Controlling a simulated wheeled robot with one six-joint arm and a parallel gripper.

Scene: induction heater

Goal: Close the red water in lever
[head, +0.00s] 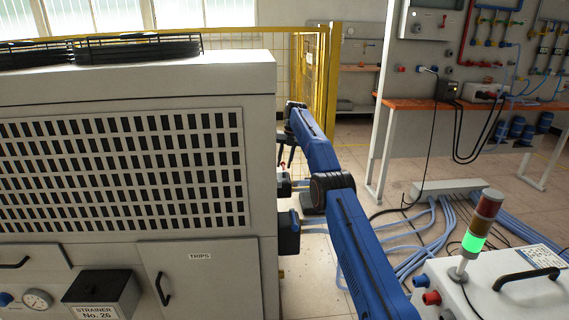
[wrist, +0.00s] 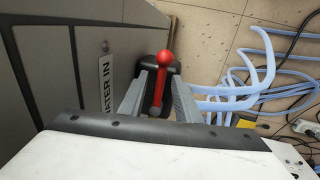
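The red water in lever (wrist: 159,85) has a round ball knob and stands out from a dark fitting in the wrist view. A "WATER IN" label (wrist: 105,84) is on the grey panel just left of it. My gripper (wrist: 160,78) is open, with one grey finger on each side of the lever and a small gap visible on both sides. The lower part of the lever is close to my white wrist housing.
The large grey cabinet (head: 262,110) fills the left. Blue hoses (wrist: 240,95) run over the tiled floor to the right of the lever. A white unit with a signal tower (head: 479,222) stands at the lower right. A yellow fence (head: 331,80) is behind.

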